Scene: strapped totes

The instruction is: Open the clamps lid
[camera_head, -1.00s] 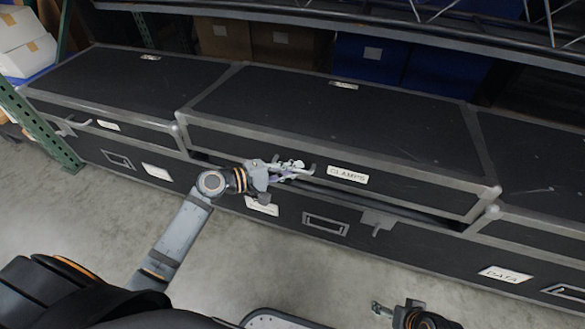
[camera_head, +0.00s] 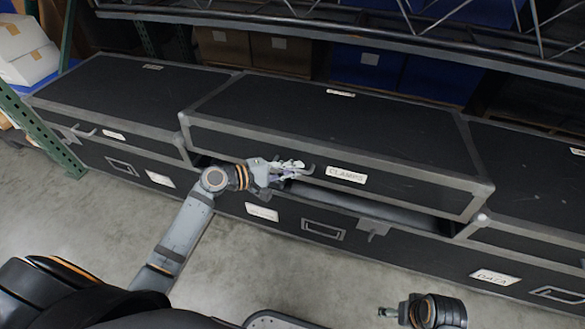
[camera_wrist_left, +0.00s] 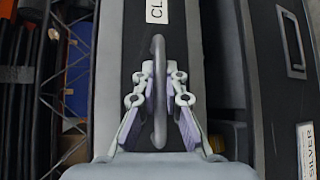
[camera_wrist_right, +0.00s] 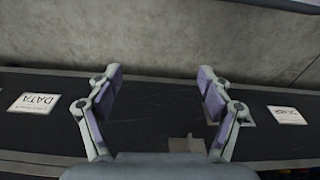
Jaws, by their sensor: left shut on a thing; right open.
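The clamps lid (camera_head: 330,118) is a black lid with grey metal edges and a white CLAMPS label (camera_head: 346,175) on its front. It is tilted slightly up, with a dark gap along its front edge above the case body. My left gripper (camera_head: 292,168) is shut on the lid's handle (camera_wrist_left: 159,90), a dark curved bar between its fingers in the left wrist view. My right gripper (camera_head: 388,312) is open and empty, low at the front, well away from the lid. In the right wrist view its fingers (camera_wrist_right: 160,90) are spread over a case front.
A closed black lid (camera_head: 120,95) lies to the left and another (camera_head: 540,180) to the right. A latch (camera_head: 373,228) hangs on the case front below the gap. A shelf beam (camera_head: 400,45) runs behind and above the lids. Bare floor lies in front.

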